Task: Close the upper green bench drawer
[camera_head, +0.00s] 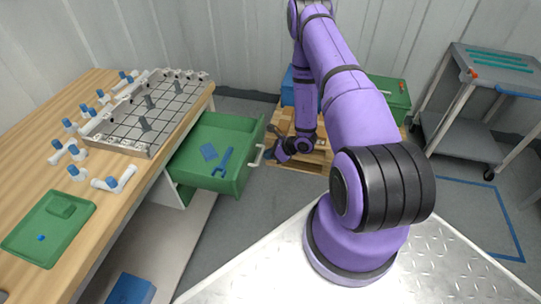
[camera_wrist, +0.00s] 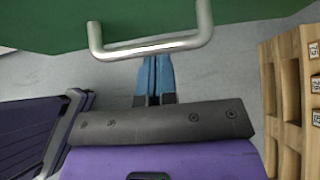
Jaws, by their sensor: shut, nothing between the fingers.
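The upper green bench drawer (camera_head: 236,178) stands pulled out from the wooden bench, with a blue wrench and a blue block inside it. Its silver handle (camera_head: 257,155) is on the front face. In the wrist view the green front (camera_wrist: 180,15) fills the top and the handle (camera_wrist: 150,47) crosses just ahead of my fingers. My gripper (camera_wrist: 154,62) is shut and empty, its blue fingertips close to the handle bar. Whether they touch it I cannot tell. In the head view my gripper (camera_head: 272,153) is beside the drawer front, on its right.
The bench top (camera_head: 110,215) carries a metal grid tray (camera_head: 145,115), white and blue fittings and a green tray (camera_head: 48,228). A wooden pallet (camera_head: 305,158) with green and blue boxes stands behind my arm. A grey cart (camera_head: 480,95) is at the right.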

